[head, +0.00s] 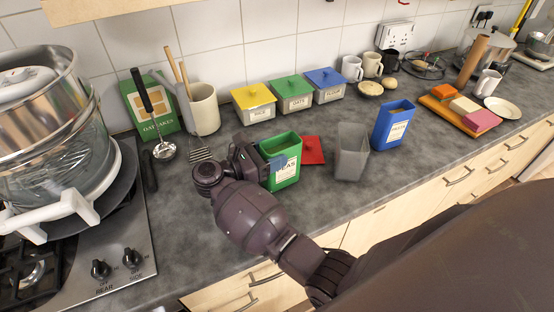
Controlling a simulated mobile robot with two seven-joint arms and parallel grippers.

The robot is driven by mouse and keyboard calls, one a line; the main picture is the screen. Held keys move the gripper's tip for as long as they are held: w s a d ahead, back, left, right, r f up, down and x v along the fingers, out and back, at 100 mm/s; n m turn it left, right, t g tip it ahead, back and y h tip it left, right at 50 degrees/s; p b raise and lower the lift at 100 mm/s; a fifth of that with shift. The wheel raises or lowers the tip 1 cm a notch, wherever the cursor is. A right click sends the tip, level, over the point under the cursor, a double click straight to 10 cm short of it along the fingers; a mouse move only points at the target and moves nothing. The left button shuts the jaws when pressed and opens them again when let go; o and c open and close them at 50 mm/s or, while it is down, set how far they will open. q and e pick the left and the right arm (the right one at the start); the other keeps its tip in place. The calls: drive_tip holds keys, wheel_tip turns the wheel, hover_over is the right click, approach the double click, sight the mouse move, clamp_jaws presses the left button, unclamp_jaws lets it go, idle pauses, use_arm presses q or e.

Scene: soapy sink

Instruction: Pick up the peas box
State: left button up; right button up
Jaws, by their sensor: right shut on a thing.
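The green peas box (288,167), with a white label reading PEAS, stands upright on the grey worktop in the middle of the head view. Its top looks open. My right gripper (272,162) is at the box's left side and shut on it; the fingers are partly hidden by the box and the wrist. I cannot tell any gap between the box and the worktop. My left gripper is not in view.
A red lid (313,150) lies just behind the box. A grey translucent container (351,153) and a blue pasta box (393,125) stand to the right. An oatcakes box (150,108), a utensil pot (204,109) and the hob (125,278) are left. The front worktop is clear.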

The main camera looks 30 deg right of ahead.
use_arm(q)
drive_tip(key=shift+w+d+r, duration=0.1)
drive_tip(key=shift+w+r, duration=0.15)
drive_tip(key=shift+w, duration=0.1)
use_arm(e)
wheel_tip(320, 180, up, 25)
idle(0.6)
use_arm(q)
drive_tip(key=shift+b, duration=0.3)
